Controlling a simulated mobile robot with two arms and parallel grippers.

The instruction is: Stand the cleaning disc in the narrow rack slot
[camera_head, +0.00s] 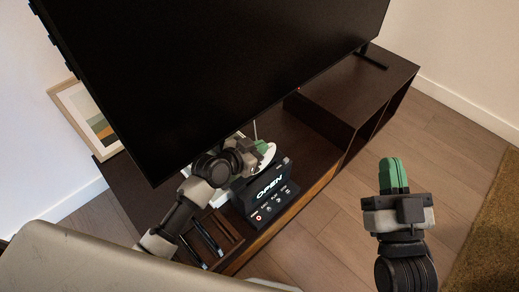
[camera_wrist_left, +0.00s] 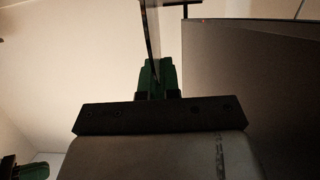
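The cleaning disc (camera_head: 262,163) is a pale disc, partly hidden by my left gripper (camera_head: 264,148) in the head view. In the left wrist view it shows as a thin upright strip (camera_wrist_left: 152,40) between the green fingers of my left gripper (camera_wrist_left: 156,75), which is shut on it. The gripper holds it above and behind a black player with an "OPEN" display (camera_head: 268,192). The brown slotted rack (camera_head: 227,229) stands left of the player, partly hidden by my left arm, with dark thin items in it. My right gripper (camera_head: 392,172) looks shut and empty, over the floor at right.
A large black television (camera_head: 210,70) stands on the dark wooden console (camera_head: 330,90) and leans close over my left gripper. A framed picture (camera_head: 88,117) is at the left wall. Wooden floor (camera_head: 340,215) is clear at right, beside a brown rug (camera_head: 490,245).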

